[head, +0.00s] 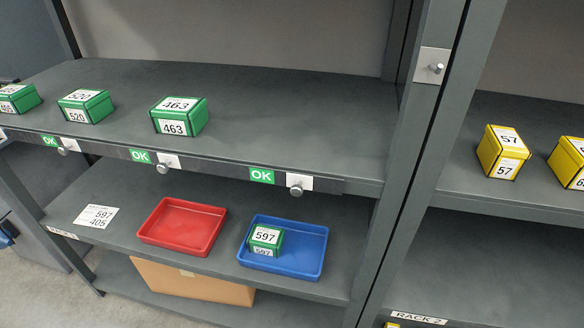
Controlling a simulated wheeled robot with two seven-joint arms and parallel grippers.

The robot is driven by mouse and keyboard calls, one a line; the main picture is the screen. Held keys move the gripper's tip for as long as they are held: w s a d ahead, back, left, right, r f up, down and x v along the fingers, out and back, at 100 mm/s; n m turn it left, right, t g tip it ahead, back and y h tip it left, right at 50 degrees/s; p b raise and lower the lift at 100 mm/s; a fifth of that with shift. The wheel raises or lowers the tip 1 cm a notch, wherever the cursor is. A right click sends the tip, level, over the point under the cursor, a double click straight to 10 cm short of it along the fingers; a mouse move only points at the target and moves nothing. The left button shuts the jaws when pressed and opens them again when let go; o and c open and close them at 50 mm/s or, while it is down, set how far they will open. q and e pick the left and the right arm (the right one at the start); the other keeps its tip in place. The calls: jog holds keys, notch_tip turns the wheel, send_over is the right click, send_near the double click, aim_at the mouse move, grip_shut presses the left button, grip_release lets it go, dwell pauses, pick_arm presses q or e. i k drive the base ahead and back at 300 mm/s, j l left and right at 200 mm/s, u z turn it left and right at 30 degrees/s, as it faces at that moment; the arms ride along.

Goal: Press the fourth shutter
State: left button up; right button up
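No part is marked as a shutter, so I cannot tell which is the fourth. Along the upper shelf's front edge are silver knobs on white plates: a left knob (63,151), a middle knob (163,167) and a right knob (296,190). A green OK label sits left of each. Part of another white plate (2,135) shows at the left picture edge. One more silver knob (436,68) is on a plate on the grey upright post. Neither of my grippers is in view.
The upper shelf (300,120) holds green boxes 520 (87,105) and 463 (180,115); its right part is bare. Below are a red tray (182,226), empty, and a blue tray (300,262) holding green box 597 (265,240). Yellow boxes (503,152) stand on the right rack.

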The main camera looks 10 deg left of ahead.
aim_at(297, 184)
jog(key=u, duration=1.6)
jog(key=l+z, duration=0.1)
jog(key=z, duration=0.3)
jog(key=l+z, duration=0.1)
jog(key=z, duration=0.65)
jog(key=l+u, duration=0.1)
jog(key=u, duration=0.35)
jog(key=k+l+u, duration=0.4)
jog(key=l, duration=0.25)
jog(key=k+l+u, duration=0.4)
jog(key=l, duration=0.15)
jog(key=k+l, duration=0.65)
